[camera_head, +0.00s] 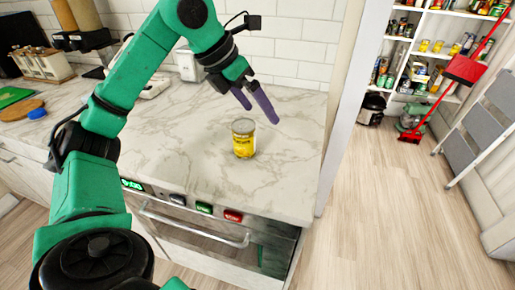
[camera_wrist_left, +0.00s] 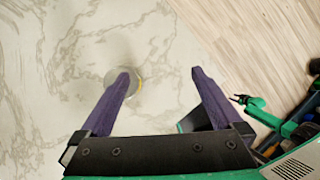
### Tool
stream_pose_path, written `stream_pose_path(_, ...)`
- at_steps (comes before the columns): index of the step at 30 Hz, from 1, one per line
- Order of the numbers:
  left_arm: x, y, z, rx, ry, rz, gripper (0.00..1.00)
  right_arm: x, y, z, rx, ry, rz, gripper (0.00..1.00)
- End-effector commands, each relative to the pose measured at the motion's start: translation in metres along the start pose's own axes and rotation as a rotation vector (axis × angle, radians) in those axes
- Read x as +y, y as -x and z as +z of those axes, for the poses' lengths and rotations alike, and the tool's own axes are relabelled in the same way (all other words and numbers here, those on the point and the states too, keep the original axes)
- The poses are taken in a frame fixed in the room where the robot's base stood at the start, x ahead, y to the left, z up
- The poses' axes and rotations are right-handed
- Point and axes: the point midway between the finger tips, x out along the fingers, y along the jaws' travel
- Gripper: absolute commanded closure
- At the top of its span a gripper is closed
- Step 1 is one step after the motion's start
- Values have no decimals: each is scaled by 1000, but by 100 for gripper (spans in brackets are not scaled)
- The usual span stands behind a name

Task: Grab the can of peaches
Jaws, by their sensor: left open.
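The can of peaches (camera_head: 243,141), yellow with a grey lid, stands upright on the marble counter near its front right part. My left gripper (camera_head: 257,104) is open and empty, with purple fingers pointing down, above and behind the can in the head view. In the left wrist view the can (camera_wrist_left: 134,88) is partly hidden behind the left finger of the gripper (camera_wrist_left: 161,76). The fingers do not appear to touch the can. My right gripper is not in the head view.
The marble counter (camera_head: 185,135) is clear around the can. An oven with a handle (camera_head: 190,228) sits below the counter's front edge. A wall edge (camera_head: 345,110) stands right of the counter. Dispensers, jars (camera_head: 42,64) and a cutting board are at the left.

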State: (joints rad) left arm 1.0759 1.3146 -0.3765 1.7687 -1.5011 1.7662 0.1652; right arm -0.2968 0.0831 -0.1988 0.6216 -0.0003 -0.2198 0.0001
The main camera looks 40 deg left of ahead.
Motion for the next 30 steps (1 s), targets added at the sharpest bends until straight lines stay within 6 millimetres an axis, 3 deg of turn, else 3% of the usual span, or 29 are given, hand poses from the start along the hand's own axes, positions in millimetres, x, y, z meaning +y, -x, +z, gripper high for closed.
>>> stream_pose_path(1, 24, 8, -18, 37, 41, 89, 0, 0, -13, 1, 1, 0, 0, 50)
stream_pose_path(2, 34, 14, -26, 63, 64, 130, 0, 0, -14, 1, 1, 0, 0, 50)
stream_pose_path(5, 50, 23, -40, 108, 105, 192, 0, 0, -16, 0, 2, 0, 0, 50)
stream_pose_path(15, 63, -52, -49, 116, 103, 190, 0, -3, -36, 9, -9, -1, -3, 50)
stream_pose_path(20, 68, -70, -49, 114, 102, 188, 0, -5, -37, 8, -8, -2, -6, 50)
stream_pose_path(27, 80, -110, -51, 113, 101, 188, 0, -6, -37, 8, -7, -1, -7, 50)
stream_pose_path(30, 80, -114, -51, 111, 101, 189, 0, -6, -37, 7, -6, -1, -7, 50)
